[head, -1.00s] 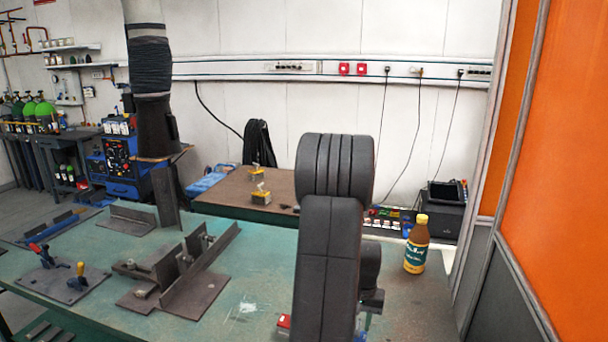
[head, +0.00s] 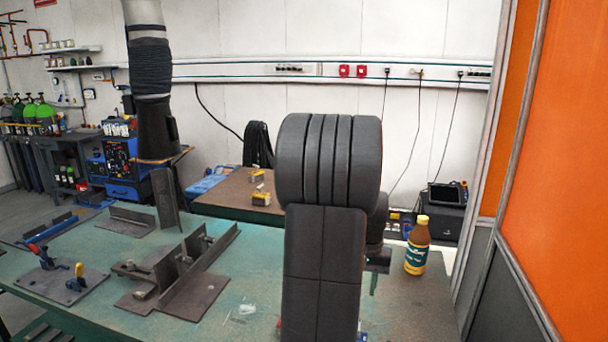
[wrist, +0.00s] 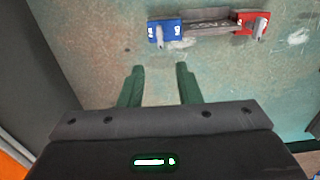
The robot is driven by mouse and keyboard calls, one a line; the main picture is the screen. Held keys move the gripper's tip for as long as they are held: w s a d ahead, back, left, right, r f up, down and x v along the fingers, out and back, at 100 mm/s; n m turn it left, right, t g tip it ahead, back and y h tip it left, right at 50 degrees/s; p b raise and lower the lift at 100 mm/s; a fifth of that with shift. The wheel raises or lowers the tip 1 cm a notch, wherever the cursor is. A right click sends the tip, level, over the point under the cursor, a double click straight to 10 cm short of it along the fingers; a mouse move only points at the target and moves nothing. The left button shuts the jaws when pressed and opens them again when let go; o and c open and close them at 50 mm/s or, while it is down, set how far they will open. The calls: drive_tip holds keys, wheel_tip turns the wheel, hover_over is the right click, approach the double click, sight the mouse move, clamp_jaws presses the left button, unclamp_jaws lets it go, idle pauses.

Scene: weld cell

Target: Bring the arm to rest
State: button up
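My gripper (wrist: 160,68) shows in the wrist view with its two green fingers apart and nothing between them. It is above the worn green tabletop (wrist: 92,42). A grey bar piece (wrist: 208,24) with a blue block (wrist: 165,31) at one end and a red block (wrist: 253,24) at the other lies beyond the fingertips, apart from them.
A brown bottle (head: 416,246) with a yellow cap stands on the bench right of my arm. Steel angle pieces (head: 200,295) and a plate with toggle clamps (head: 62,283) are to the left. An orange panel (head: 560,180) borders the right side.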

wheel_tip(320, 180, down, 13)
drive_tip(key=shift+r+p, duration=0.1)
drive_tip(key=shift+p, duration=0.35)
drive_tip(key=shift+r+n, duration=0.15)
drive_tip(key=shift+n, duration=0.15)
drive_tip(key=shift+n+p, duration=0.6)
drive_tip(key=shift+n, duration=0.2)
drive_tip(key=n+p, duration=0.3)
drive_tip(key=n, duration=0.2)
drive_tip(key=shift+r, duration=0.1)
wheel_tip(320, 180, up, 14)
drive_tip(key=b, duration=0.1)
drive_tip(key=shift+f+b, duration=0.25)
drive_tip(key=shift+b, duration=0.15)
